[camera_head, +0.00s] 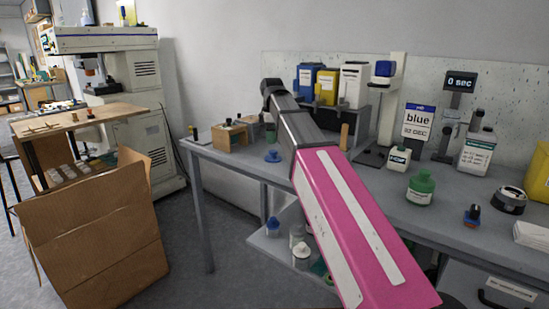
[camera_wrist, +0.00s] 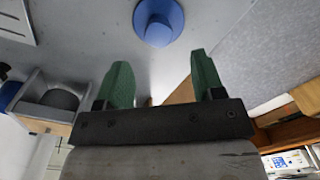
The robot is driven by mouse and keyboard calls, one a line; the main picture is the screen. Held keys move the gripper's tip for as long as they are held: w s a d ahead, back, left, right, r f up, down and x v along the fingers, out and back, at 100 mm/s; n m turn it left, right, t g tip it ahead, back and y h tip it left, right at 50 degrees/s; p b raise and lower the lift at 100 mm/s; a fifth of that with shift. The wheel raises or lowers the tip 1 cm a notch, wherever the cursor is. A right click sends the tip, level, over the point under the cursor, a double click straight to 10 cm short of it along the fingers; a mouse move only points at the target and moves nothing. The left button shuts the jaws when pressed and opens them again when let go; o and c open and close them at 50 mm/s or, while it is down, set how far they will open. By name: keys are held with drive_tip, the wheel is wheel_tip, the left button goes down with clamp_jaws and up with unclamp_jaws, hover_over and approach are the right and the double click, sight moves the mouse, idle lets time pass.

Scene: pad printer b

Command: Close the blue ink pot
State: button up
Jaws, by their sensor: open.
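A blue round lid-like piece (camera_head: 273,157) with a raised middle lies on the left part of the grey table. A blue round piece, seemingly the same one, shows at the top of the wrist view (camera_wrist: 158,22). My gripper (camera_wrist: 158,75) is open and empty, its two green fingers apart, with the blue piece beyond the fingertips and not between them. In the head view my arm covers part of the table, and the gripper is hard to make out there. I cannot tell which vessel is the blue ink pot. A sign reading "blue" (camera_head: 417,122) stands at the back.
A cardboard box (camera_head: 105,235) is on the floor at left.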

sight(273, 151)
drive_tip(key=f, duration=0.7)
drive_tip(key=shift+d+f, duration=0.15)
drive_tip(key=shift+d, duration=0.1)
drive_tip(key=c, duration=1)
